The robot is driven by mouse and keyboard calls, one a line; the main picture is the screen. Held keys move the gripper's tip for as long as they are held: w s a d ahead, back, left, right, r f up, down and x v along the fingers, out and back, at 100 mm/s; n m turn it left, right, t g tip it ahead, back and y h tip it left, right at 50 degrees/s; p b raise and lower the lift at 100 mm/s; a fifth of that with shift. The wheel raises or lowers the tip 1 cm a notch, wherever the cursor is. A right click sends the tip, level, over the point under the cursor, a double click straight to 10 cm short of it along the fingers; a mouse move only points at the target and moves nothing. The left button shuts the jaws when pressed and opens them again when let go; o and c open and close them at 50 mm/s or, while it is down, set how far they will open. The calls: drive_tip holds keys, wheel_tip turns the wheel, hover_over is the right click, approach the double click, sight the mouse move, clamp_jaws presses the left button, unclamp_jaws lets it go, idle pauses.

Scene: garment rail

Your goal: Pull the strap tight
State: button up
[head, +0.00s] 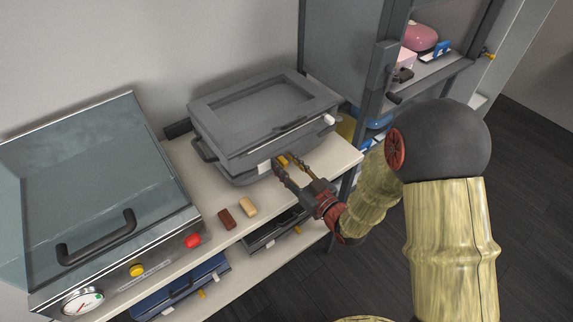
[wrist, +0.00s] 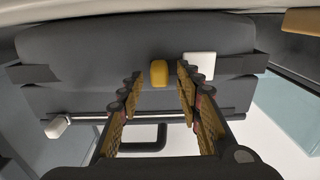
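A grey lidded case (head: 262,125) sits on the bench, and its dark front fills much of the wrist view (wrist: 90,50). A dark strap (wrist: 232,66) runs across that front. A white block (wrist: 199,66) sits on the strap, and a small yellow tab (wrist: 158,73) is beside it to the left. My gripper (wrist: 160,88) is open, with its two fingers on either side of the yellow tab and a gap to each. In the head view my gripper (head: 284,164) is at the case's front. I cannot tell whether the strap is slack.
A glass-lidded machine (head: 100,190) with a black handle stands at the left. Brown (head: 226,219) and tan (head: 248,206) blocks lie on the bench (head: 200,180) in front of the case. A dark cabinet (head: 345,50) stands at the right. More cases are on the shelf below.

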drive_tip(key=shift+c, duration=0.2)
drive_tip(key=c, duration=0.7)
clamp_jaws()
